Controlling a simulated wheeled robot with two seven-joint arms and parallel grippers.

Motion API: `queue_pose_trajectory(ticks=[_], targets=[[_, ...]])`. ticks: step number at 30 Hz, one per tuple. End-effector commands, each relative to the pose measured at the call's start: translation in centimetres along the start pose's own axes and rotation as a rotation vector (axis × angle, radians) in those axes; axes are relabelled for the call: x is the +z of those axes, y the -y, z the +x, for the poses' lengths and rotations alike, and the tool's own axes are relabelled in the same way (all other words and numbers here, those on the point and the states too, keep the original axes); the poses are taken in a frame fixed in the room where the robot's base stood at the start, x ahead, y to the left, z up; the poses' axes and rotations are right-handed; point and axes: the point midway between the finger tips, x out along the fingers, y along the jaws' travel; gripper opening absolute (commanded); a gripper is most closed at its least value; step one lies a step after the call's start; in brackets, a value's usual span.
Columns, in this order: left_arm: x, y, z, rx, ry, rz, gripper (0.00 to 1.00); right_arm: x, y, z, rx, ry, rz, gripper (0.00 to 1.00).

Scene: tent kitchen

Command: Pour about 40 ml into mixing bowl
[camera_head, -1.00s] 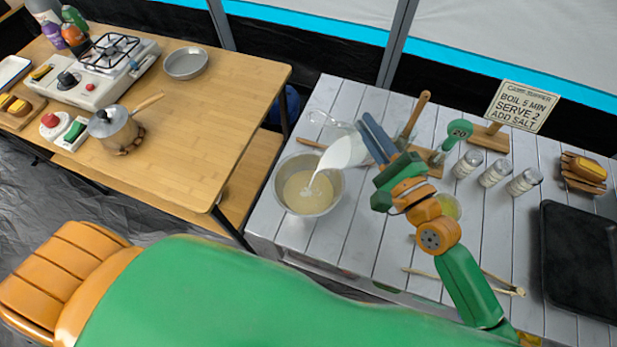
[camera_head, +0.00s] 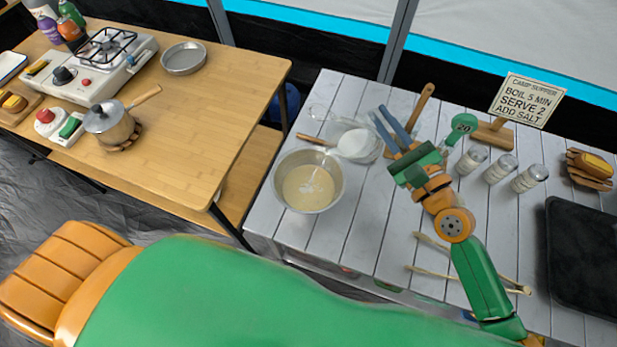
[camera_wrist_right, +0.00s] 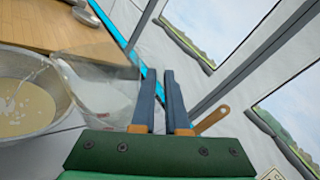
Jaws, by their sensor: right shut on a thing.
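The metal mixing bowl (camera_head: 310,158) stands on the grey slatted table with a pale cream liquid in it and a white patch on top. It also shows at the left of the right wrist view (camera_wrist_right: 22,68). My right gripper (camera_head: 381,112) is shut on the clear jug (camera_head: 357,143), on its side away from the bowl; the exact grip is hard to see. In the right wrist view the jug (camera_wrist_right: 98,92) is left of the blue fingers (camera_wrist_right: 160,78). My left gripper is out of view.
A wooden-handled tool (camera_head: 316,139) lies behind the bowl. Wooden tongs (camera_head: 470,276) lie near the front.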

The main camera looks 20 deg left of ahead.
Motion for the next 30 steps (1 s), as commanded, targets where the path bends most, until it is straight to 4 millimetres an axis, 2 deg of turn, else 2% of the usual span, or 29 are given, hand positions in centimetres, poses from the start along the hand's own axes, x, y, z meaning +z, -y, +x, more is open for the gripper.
queue_pose_trajectory(ticks=[4, 8, 30], targets=[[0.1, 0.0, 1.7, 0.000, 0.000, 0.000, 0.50, -1.7, 0.1, 0.1, 0.000, -0.004, 0.070, 0.00], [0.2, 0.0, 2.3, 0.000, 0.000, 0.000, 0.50, -2.5, 0.5, 0.1, 0.001, -0.008, 0.134, 0.00], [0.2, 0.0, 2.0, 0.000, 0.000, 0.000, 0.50, -2.3, 0.7, 0.1, 0.001, -0.009, 0.140, 0.00]])
